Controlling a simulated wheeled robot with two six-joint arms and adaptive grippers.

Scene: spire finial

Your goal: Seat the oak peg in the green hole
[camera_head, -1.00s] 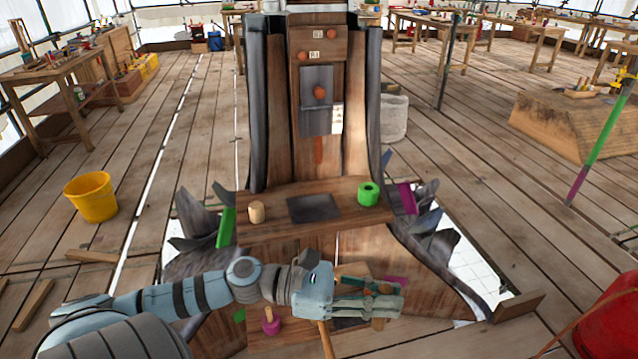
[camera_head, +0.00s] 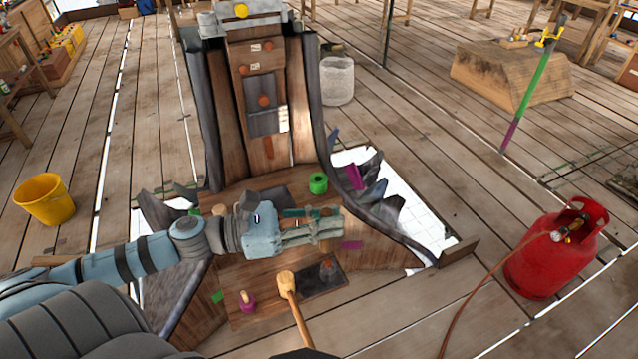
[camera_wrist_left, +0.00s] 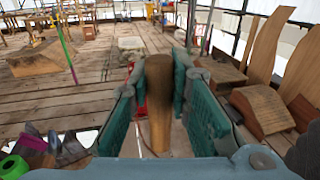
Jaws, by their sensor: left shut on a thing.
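My left gripper (camera_head: 328,226) is shut on a brown wooden peg (camera_wrist_left: 159,105), which looks like the oak peg. In the left wrist view the peg stands between the green pads, with a darker rounded end. The green collar (camera_head: 318,183) with a dark hole in its top sits on the upper ledge of the spire, just behind the gripper in the head view. A green ring also shows at the lower left corner of the left wrist view (camera_wrist_left: 12,167). The held peg is apart from the collar and mostly hidden by the fingers in the head view. My right gripper is not in view.
A wooden mallet (camera_head: 287,281) lies on the lower step near a purple piece with a peg (camera_head: 247,301). A pale wooden piece (camera_head: 219,210) is on the upper ledge, partly behind my arm. Jagged grey sheets (camera_head: 377,185) flank the ledge. A red gas cylinder (camera_head: 555,255) stands right.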

